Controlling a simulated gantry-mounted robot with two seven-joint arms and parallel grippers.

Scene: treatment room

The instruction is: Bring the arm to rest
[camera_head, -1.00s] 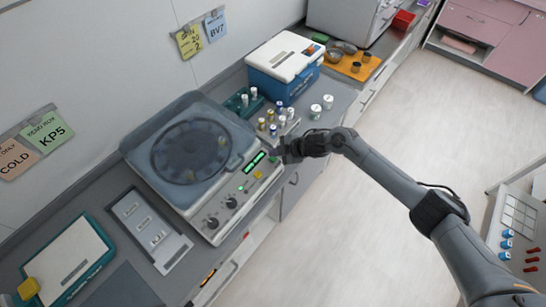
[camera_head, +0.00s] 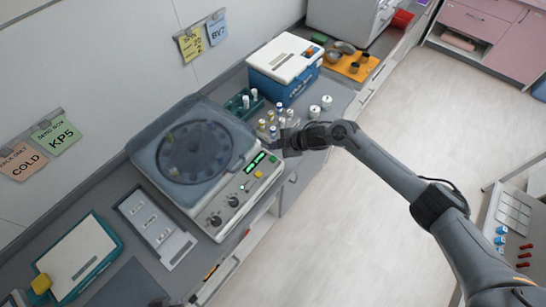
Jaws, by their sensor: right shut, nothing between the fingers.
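My right arm comes in from the lower right of the head view. Its gripper (camera_head: 284,141) is shut and empty, at the right end of the centrifuge's control panel and close to the small vials. I cannot tell whether it touches anything. The centrifuge (camera_head: 195,150) has a closed, see-through lid with the round rotor showing beneath it. Its front panel has lit green displays and dark knobs. A small dark shape at the bottom left edge may be part of my left arm, but no left gripper shows.
Several vials (camera_head: 273,131) stand beside the gripper, with two white-capped jars (camera_head: 326,102) to the right. A blue cooler box (camera_head: 286,62) and an orange tray (camera_head: 356,67) are behind. The floor (camera_head: 400,120) right of the counter is clear.

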